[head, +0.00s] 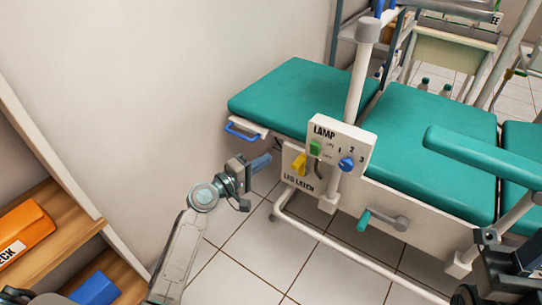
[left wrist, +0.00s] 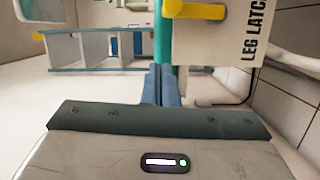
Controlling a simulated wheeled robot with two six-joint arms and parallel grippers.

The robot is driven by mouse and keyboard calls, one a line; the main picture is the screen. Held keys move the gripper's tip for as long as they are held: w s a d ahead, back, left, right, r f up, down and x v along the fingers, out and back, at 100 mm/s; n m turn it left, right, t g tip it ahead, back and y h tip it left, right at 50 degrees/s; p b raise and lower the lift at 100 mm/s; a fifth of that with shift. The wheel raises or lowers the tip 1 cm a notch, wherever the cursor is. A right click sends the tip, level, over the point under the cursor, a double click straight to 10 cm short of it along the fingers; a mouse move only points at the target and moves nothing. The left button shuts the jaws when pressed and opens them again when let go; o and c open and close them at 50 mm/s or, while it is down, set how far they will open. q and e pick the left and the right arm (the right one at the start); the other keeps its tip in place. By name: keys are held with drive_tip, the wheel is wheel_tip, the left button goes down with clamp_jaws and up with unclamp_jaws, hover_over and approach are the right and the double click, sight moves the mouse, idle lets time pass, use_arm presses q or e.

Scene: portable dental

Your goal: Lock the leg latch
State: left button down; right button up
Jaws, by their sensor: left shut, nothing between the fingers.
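The leg latch is a yellow lever (head: 299,163) on a white panel labelled "LEG LATCH" (head: 299,183), at the foot end of the green dental chair. In the left wrist view the yellow lever (left wrist: 195,10) is at the top, partly cut off, with its label (left wrist: 253,35) to the right. My left gripper (head: 263,161) has its blue fingers shut and empty, just left of the lever and apart from it. In the left wrist view the closed fingertips (left wrist: 158,72) sit below the lever. The fingers of my right gripper do not show.
The lamp panel (head: 341,135) has a green switch (head: 316,147) and a blue knob (head: 347,163). A blue handle (head: 242,129) sticks out left of the chair (head: 300,95). A crank with a green grip (head: 364,220) is lower right. A wooden shelf (head: 35,255) stands at left.

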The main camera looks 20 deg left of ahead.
use_arm(q)
drive_tip(key=v, duration=0.5)
drive_tip(key=shift+s+a, duration=0.2)
drive_tip(key=shift+s, duration=0.1)
